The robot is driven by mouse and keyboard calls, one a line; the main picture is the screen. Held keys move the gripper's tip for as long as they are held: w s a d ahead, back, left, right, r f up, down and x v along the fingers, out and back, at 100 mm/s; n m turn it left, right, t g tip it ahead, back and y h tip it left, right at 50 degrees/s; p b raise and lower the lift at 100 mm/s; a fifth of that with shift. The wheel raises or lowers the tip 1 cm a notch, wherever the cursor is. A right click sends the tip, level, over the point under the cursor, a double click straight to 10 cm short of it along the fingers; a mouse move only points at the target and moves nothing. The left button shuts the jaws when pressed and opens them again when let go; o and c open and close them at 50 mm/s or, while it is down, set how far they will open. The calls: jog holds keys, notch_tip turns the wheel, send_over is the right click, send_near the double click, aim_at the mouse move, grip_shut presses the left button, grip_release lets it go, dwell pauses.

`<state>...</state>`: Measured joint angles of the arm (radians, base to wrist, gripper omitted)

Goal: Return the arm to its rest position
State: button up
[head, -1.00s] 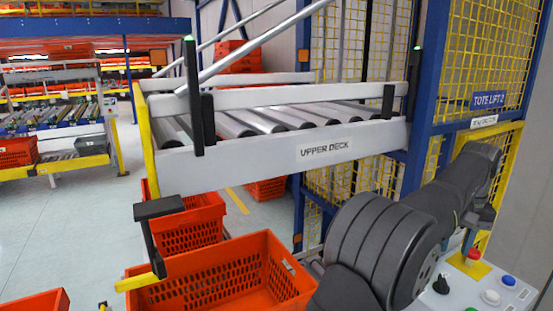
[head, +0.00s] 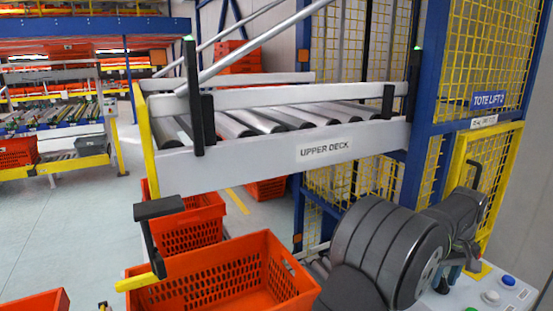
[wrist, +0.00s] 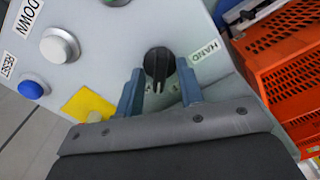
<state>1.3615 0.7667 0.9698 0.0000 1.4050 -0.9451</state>
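My gripper (wrist: 160,72) is open in the wrist view. Its two blue-grey fingers stand on either side of a black knob (wrist: 157,62) on the control panel. The knob lies between the fingertips with a gap on each side, and I cannot tell how far below the tips it is. In the head view my gripper (head: 450,273) points down at the control panel (head: 455,298) at the lower right, below my dark arm links. The knob is hidden there.
The panel carries a white button (wrist: 60,45), a blue button (wrist: 33,89) and a yellow plate (wrist: 86,104). An orange tote (head: 225,272) sits left of my arm. The upper deck roller conveyor (head: 290,160) stands behind, beside the blue-framed tote lift (head: 420,120).

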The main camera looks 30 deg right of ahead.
jog(key=n, duration=0.5)
jog(key=shift+n, duration=0.4)
dwell(0.5)
jog(key=s+a+r+m+t+h, duration=0.1)
jog(key=s+a+r+m+t, duration=0.2)
jog(key=r, duration=0.5)
jog(key=s+a+r+m+h, duration=0.1)
jog(key=s+r+m+h, duration=0.15)
jog(key=r+m, duration=0.4)
jog(key=shift+n+t+y, duration=0.3)
jog(key=shift+n+y, duration=0.05)
jog(key=shift+n, duration=0.1)
jog(key=x, duration=1.5)
jog(key=shift+w+f, duration=0.2)
jog(key=shift+f, duration=0.05)
